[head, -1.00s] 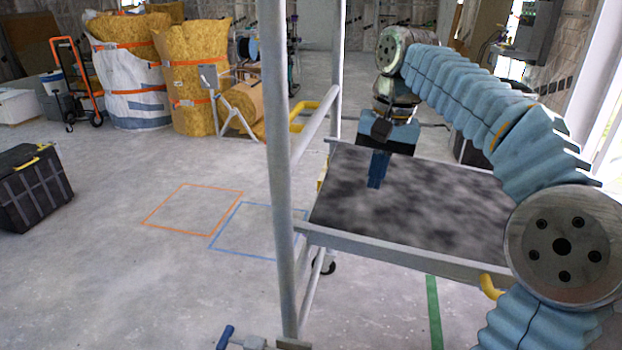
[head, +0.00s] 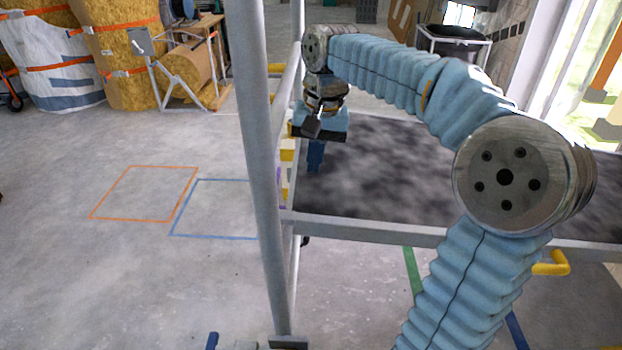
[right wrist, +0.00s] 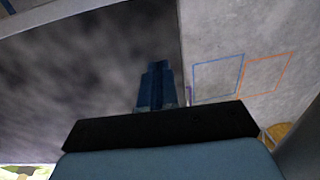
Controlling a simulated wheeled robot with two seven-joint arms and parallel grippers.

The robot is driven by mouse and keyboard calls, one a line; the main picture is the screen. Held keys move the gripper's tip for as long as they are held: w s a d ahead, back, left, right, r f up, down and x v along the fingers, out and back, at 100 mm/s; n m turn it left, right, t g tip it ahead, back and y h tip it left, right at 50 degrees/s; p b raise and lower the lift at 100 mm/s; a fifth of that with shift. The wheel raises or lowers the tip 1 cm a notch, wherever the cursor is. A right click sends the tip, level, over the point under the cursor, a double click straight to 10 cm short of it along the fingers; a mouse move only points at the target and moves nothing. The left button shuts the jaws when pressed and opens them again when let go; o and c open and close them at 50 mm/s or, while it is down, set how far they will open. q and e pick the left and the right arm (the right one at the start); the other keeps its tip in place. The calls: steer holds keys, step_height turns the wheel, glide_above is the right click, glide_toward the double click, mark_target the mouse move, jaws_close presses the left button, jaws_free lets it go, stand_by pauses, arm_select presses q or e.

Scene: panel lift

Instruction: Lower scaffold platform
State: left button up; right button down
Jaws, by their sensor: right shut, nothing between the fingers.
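The scaffold platform (head: 390,185) is a dark mottled panel in a grey frame, right of a grey upright post (head: 256,150). It also fills the left of the right wrist view (right wrist: 80,75). My right gripper (head: 315,158) is shut and empty, pointing down over the platform's far left part. In the right wrist view its blue fingers (right wrist: 156,85) are together near the platform's edge. I cannot tell whether the fingertips touch the surface. A yellow handle (head: 552,264) sticks out below the platform's front rail at the right. My left gripper is not in view.
An orange floor outline (head: 145,194) and a blue floor outline (head: 215,208) lie on open concrete left of the scaffold. A green floor stripe (head: 412,270) runs below the platform.

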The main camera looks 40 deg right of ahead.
mark_target(310, 189)
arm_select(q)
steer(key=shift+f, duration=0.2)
arm_select(e)
steer(key=shift+w+a+f, duration=0.1)
steer(key=shift+f, duration=1)
steer(key=shift+w+a+f, duration=0.1)
steer(key=shift+f, duration=1)
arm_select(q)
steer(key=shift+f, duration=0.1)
arm_select(e)
steer(key=shift+f, duration=0.1)
